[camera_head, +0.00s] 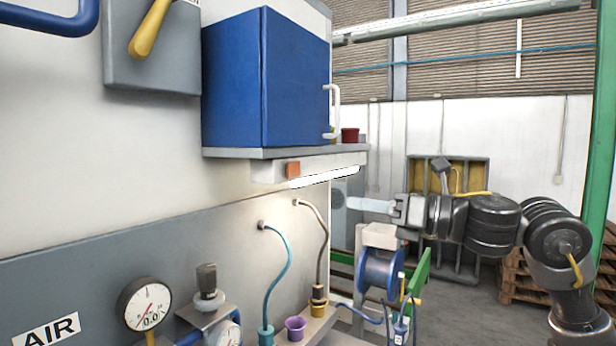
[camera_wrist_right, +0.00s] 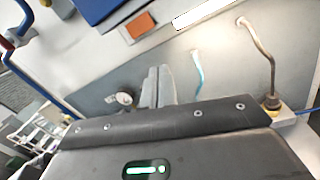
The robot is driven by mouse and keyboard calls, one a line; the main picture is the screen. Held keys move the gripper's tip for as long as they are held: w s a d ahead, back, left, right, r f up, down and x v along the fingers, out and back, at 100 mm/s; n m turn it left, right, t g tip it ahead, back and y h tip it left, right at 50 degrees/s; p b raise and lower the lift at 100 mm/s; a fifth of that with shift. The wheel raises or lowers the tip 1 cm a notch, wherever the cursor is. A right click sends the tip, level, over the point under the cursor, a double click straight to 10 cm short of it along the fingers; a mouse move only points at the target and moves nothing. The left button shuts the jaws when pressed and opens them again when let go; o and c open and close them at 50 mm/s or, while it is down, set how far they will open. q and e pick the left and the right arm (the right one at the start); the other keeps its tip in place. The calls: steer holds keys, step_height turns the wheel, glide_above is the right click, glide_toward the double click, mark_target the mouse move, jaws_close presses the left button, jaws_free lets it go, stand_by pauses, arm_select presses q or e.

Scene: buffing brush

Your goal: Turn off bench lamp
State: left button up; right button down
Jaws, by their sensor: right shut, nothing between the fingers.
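The bench lamp (camera_head: 264,172) is a white fixture under the blue wall cabinet. Its strip (camera_head: 325,177) glows bright white, and an orange switch (camera_head: 293,169) sits toward its left end. The switch also shows in the right wrist view (camera_wrist_right: 139,26), beside the lit strip (camera_wrist_right: 205,12). My right gripper (camera_head: 353,203) comes in from the right, its fingers pointing left, right of and lower in the picture than the lamp, apart from it. Its fingers (camera_wrist_right: 158,80) are shut and empty. My left gripper is not in view.
The blue cabinet (camera_head: 265,80) has a white handle (camera_head: 334,110) and a red cup (camera_head: 350,135) beside it.

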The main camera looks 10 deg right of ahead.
mark_target(292, 169)
steer(key=s+d+r+n+g, duration=0.1)
steer(key=s+d+r+n, duration=0.1)
steer(key=s+r+n, duration=0.2)
steer(key=shift+s+d+r, duration=0.2)
steer(key=shift+s+r, duration=0.05)
steer(key=shift+r, duration=0.65)
steer(key=shift+w+a, duration=0.1)
steer(key=p+x, duration=0.3)
steer(key=x, duration=0.3)
steer(key=p+x, duration=0.4)
steer(key=x, duration=0.2)
steer(key=shift+w+a+r, duration=0.1)
steer(key=shift+a+r, duration=0.1)
steer(key=shift+a, duration=0.05)
steer(key=shift+w+a+f+p, duration=0.2)
steer(key=shift+w+a+p, duration=0.2)
steer(key=shift+w+a, duration=0.1)
steer(key=shift+s, duration=0.1)
